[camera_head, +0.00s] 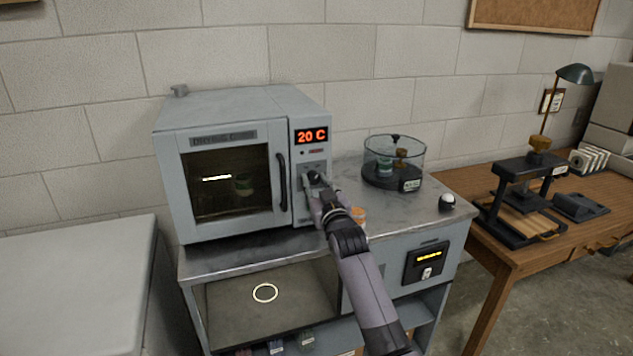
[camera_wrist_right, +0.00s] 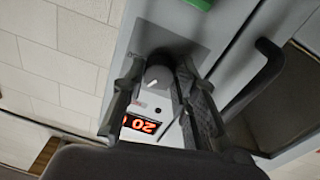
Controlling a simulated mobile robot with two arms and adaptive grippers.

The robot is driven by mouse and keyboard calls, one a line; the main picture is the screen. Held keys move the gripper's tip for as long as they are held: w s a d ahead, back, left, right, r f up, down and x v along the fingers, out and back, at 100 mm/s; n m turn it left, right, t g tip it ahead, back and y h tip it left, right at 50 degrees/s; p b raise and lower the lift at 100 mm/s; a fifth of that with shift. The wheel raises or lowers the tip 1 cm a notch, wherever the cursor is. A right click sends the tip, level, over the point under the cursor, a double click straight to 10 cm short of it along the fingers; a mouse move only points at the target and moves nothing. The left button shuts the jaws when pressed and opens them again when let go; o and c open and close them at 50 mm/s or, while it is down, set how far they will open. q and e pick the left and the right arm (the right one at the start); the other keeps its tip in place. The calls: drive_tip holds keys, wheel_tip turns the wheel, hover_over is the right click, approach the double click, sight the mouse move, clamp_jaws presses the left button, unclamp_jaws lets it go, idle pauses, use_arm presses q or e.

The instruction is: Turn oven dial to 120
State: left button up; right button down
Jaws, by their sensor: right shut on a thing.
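The oven (camera_head: 222,113) is a grey cabinet with a dark glass door and stands on the metal-topped counter. Its display (camera_head: 311,136) reads 20 C in orange-red; part of it shows turned over in the right wrist view (camera_wrist_right: 141,124). The oven dial (camera_wrist_right: 158,76) is a grey knob with a white mark, on the panel below the display. My right gripper (camera_head: 313,179) is at this panel, its fingers on both sides of the dial in the right wrist view (camera_wrist_right: 161,68), shut on it. In the head view the gripper mostly hides the dial. My left gripper is out of view.
The oven door handle (camera_head: 282,181) is just left of the dial panel. A round glass vessel (camera_head: 394,160) stands on the counter to the right. A wooden table (camera_head: 485,183) with a black press (camera_head: 522,190) is further right. A grey cabinet (camera_head: 75,280) is at left.

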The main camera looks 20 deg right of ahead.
drive_tip(key=shift+f+m, duration=0.15)
drive_tip(key=shift+m, duration=0.45)
drive_tip(key=c, duration=1.3)
unclamp_jaws()
drive_tip(key=shift+s, duration=0.1)
drive_tip(key=s, duration=1.1)
drive_tip(key=shift+s+a+f, duration=0.1)
drive_tip(key=shift+s+f, duration=0.25)
drive_tip(key=shift+s, duration=0.05)
